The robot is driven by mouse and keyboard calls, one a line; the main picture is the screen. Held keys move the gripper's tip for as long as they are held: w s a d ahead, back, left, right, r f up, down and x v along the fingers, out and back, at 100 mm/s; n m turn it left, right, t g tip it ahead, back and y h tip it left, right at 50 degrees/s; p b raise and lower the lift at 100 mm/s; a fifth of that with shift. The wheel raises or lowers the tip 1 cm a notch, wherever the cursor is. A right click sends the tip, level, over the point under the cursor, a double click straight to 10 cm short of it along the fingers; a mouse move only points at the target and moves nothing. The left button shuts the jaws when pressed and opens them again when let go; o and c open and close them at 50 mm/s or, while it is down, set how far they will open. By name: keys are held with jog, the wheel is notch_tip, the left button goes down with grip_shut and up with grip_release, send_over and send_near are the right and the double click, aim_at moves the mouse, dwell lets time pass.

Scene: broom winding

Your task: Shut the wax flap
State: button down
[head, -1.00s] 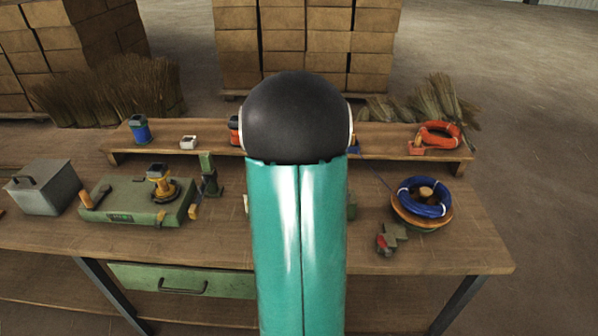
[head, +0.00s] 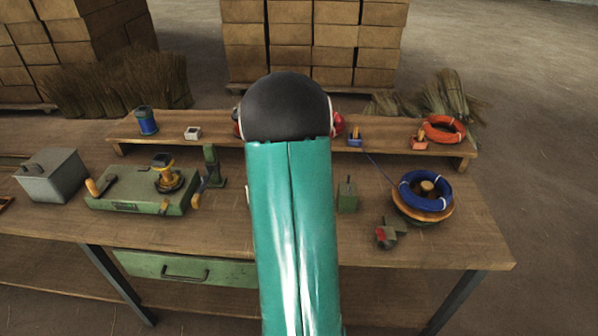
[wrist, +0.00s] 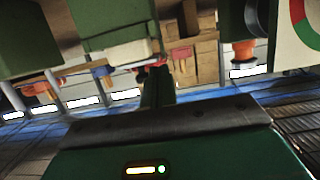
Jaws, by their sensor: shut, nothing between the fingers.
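I cannot make out the wax flap for certain in either view. A small green block-like fixture (head: 347,195) stands on the bench (head: 300,262) just right of my arm in the head view. A grey box with a handle (head: 51,176) sits at the bench's left end. My gripper (wrist: 158,84) shows in the wrist view with its dark fingers together and nothing between them. In the head view my own arm hides the gripper and the middle of the bench. Large dark green shapes (wrist: 110,22) fill the top left of the wrist view, too close to identify.
A green machine with a yellow-knobbed spool (head: 140,190) is on the left. A blue coil on a wooden reel (head: 425,190) and a small red-and-green clamp (head: 388,234) are on the right. A raised shelf (head: 200,148) runs along the back, with an orange coil (head: 445,129).

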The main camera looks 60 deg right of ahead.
jog(key=shift+w+a+f, duration=0.1)
jog(key=shift+w+f, duration=0.05)
jog(key=shift+f, duration=0.1)
jog(key=shift+a+f, duration=0.1)
jog(key=shift+f, duration=0.05)
